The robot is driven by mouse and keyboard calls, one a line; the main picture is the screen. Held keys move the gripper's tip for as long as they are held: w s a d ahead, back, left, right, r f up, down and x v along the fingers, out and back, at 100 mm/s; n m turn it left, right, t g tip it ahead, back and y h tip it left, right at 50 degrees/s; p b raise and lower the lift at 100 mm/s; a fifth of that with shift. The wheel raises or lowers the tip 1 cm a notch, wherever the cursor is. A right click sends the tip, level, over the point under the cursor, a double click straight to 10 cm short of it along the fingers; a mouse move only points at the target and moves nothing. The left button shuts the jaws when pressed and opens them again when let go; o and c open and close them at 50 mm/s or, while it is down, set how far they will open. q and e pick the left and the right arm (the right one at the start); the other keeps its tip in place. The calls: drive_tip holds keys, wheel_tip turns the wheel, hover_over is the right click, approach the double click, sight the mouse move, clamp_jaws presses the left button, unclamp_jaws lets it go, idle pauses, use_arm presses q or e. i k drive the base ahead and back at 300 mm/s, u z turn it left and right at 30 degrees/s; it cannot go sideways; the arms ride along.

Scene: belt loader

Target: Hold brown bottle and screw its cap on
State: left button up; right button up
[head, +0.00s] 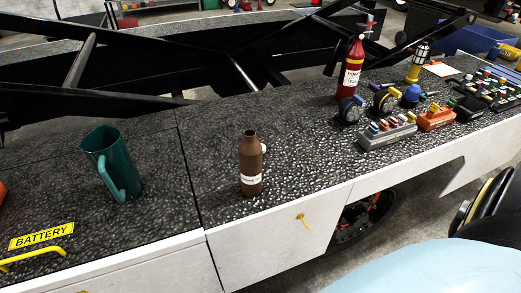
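A brown bottle (251,165) stands upright on the dark speckled top of the loader, near its front edge. It has a white label low on its body, and its narrow neck is bare at the top. A small pale round object (264,148) shows partly behind the bottle's right shoulder. It may be the cap, but I cannot tell. Neither of my grippers is in the head view, and nothing is touching the bottle.
A green jug (112,165) stands left of the bottle. A red extinguisher (351,70), a yellow lantern (417,64) and several tool-like items stand on the right. Dark beams (170,60) cross behind. The speckled surface around the bottle is clear.

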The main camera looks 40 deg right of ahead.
sight(250, 150)
drive_tip(key=k, duration=1.3)
drive_tip(key=z, duration=0.6)
drive_tip(key=i, duration=1.25)
drive_tip(key=u, duration=0.6)
